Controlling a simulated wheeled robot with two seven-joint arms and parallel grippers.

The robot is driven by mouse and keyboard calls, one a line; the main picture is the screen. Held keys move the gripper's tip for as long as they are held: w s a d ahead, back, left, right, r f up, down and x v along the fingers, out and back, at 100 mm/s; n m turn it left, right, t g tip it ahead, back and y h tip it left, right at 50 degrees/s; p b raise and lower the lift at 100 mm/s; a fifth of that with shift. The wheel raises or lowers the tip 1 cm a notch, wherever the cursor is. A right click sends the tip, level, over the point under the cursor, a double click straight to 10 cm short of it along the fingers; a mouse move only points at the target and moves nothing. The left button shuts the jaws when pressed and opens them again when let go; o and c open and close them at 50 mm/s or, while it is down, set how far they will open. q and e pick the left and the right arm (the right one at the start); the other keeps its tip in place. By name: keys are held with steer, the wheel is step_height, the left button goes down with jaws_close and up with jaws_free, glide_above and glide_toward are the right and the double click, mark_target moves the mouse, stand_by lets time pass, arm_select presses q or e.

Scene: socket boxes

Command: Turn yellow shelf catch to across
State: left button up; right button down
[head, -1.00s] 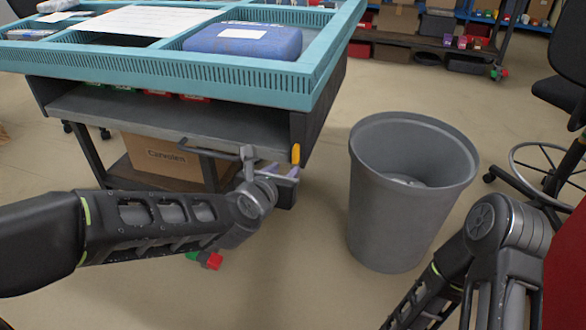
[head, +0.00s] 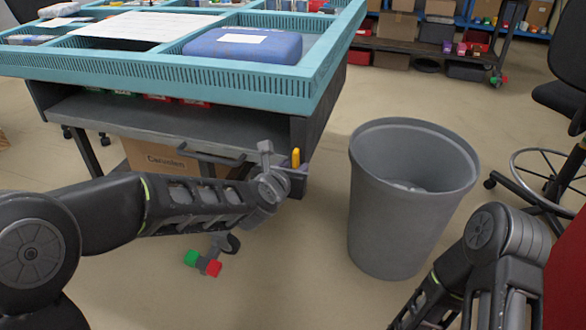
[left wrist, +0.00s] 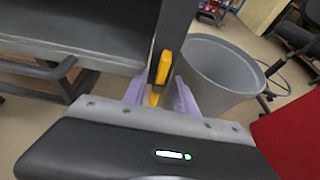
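The yellow shelf catch (head: 296,158) is on the dark right front post of the cart, at the right end of the shelf. It stands roughly upright along the post in the head view. In the left wrist view the yellow catch (left wrist: 163,69) lies between the two purple fingers. My left gripper (left wrist: 158,92) is open, with a finger on each side of the catch; I cannot tell whether either touches it. In the head view my left gripper (head: 291,167) is mostly hidden behind its wrist. My right arm is at the lower right, its gripper out of view.
The cart's teal tray top (head: 180,64) overhangs the grey shelf (head: 150,120) and holds a blue case (head: 243,46). A grey bin (head: 400,215) stands right of the cart. A cardboard box (head: 165,158) sits below the shelf. Floor between cart and bin is clear.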

arm_select(q)
jaws_close()
